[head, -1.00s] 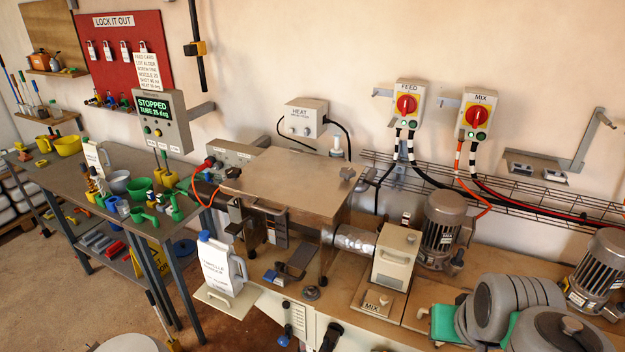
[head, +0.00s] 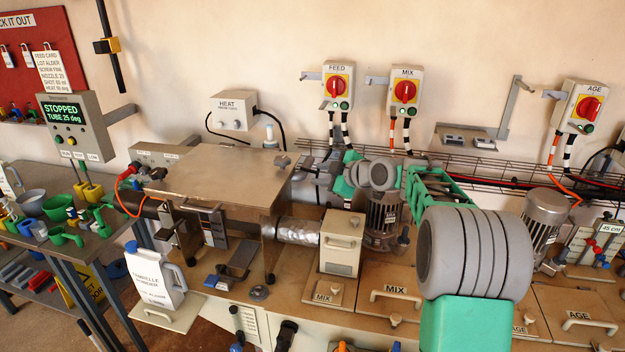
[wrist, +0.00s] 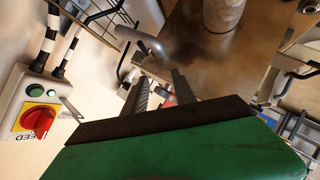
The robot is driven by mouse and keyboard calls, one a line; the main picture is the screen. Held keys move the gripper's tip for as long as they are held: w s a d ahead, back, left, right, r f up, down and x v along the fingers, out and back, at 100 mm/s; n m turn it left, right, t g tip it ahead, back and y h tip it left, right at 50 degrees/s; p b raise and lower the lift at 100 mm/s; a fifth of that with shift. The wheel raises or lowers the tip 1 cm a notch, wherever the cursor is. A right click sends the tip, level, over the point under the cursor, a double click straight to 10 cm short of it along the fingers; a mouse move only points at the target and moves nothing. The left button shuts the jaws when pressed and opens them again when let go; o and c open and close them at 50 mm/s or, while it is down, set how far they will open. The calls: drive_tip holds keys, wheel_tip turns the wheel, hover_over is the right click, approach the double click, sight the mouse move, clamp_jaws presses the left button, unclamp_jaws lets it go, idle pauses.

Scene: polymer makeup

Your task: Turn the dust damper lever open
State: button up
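My gripper (head: 312,166) reaches out beside the right back corner of the metal-topped hopper table, below the FEED switch; it is small and partly hidden by my arm there. In the wrist view its two dark fingers (wrist: 160,84) stand apart with a gap between them, and nothing is seen held. A grey curved handle (wrist: 142,40) lies beyond the fingertips, apart from them; it may be the dust damper lever, but no label on it can be read. I cannot tell its open or closed position.
The FEED switch box (head: 338,86) with a red knob is close to the gripper, also in the wrist view (wrist: 38,118). Striped cables run below it to a wire rack (head: 480,172). The metal table top (head: 215,177), foil duct (head: 300,230) and motor (head: 383,215) are nearby.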

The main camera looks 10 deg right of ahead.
sight(316, 172)
drive_tip(key=w+d+f+n, duration=0.1)
drive_tip(key=w+d+f+n+t+y, duration=0.1)
drive_tip(key=w, duration=0.1)
drive_tip(key=w+d+f+n+y, duration=0.1)
drive_tip(key=w, duration=0.1)
drive_tip(key=shift+d+f+t+b, duration=0.15)
drive_tip(key=shift+f+t+b, duration=0.15)
drive_tip(key=shift+f, duration=0.1)
drive_tip(key=p+x, duration=0.3)
drive_tip(key=x, duration=0.4)
drive_tip(key=shift+w+a, duration=0.15)
drive_tip(key=shift+a, duration=0.05)
drive_tip(key=shift+f, duration=0.1)
clamp_jaws()
